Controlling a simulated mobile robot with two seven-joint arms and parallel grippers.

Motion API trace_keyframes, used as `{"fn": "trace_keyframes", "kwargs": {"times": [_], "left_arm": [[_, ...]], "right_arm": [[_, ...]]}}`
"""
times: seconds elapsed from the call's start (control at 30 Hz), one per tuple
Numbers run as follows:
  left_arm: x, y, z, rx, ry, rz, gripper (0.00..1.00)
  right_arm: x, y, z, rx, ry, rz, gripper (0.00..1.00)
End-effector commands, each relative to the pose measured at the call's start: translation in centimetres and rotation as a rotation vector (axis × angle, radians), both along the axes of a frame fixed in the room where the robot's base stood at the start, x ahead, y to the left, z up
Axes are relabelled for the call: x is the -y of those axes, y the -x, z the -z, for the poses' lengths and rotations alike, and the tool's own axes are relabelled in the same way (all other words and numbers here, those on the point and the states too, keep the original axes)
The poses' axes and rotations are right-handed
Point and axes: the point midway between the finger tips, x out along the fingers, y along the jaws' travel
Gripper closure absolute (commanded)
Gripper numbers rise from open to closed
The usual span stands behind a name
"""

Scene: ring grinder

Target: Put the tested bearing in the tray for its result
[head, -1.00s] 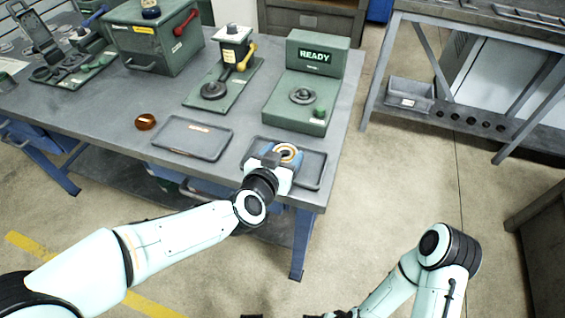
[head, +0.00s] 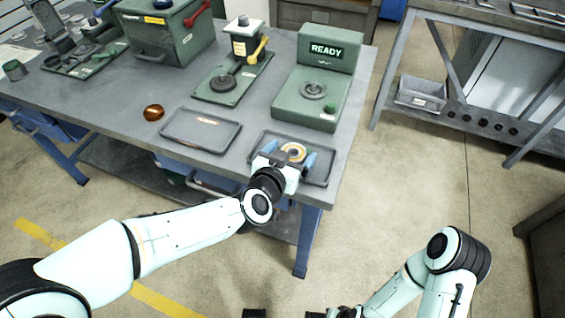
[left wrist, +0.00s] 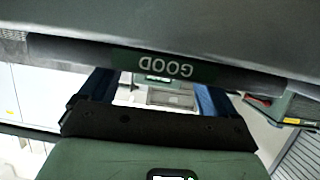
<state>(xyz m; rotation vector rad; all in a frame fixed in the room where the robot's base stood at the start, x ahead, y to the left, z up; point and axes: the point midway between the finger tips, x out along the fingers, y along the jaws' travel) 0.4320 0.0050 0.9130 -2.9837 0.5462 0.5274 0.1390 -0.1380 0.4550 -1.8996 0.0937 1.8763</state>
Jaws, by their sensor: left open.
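The bearing (head: 293,152), a ring with an orange band, shows between the fingers of my left gripper (head: 286,160). It appears to lie in the right-hand tray (head: 322,176) on the bench. The blue fingers stand apart, so the gripper is open. In the left wrist view the spread fingers (left wrist: 155,95) show below a dark rim with an upside-down GOOD label (left wrist: 165,66); the bearing is not visible there. The left-hand tray (head: 187,136) holds no part. The tester (head: 312,95) shows READY.
A green press-like device (head: 236,75) stands behind the left-hand tray. An amber round part (head: 153,113) lies left of that tray. A green box (head: 165,40) stands further back. A shelf with a grey bin (head: 421,95) is at right, across open floor.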

Motion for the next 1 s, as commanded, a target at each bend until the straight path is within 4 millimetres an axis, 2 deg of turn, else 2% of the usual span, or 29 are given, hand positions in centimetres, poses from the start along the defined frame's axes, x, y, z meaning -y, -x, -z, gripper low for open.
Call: {"fn": "trace_keyframes", "kwargs": {"times": [0.37, 0.5, 0.7, 1.0], "left_arm": [[-2.6, 6.8, -3.0, 0.002, 0.002, 0.0, 0.09], [-3.4, 8.8, -3.7, 0.002, 0.0, -0.001, 0.09], [-3.9, 10.3, -4.1, 0.001, 0.0, 0.0, 0.09], [-3.9, 10.4, -4.0, 0.0, 0.0, 0.0, 0.09]], "right_arm": [[-1.5, 3.2, -3.0, -0.087, -0.042, -0.037, 1.0], [-1.4, 3.3, -3.5, -0.093, -0.041, -0.037, 1.0], [-1.4, 3.6, -3.8, -0.1, -0.042, -0.038, 1.0], [-1.4, 3.6, -3.8, -0.102, -0.041, -0.038, 1.0]]}}
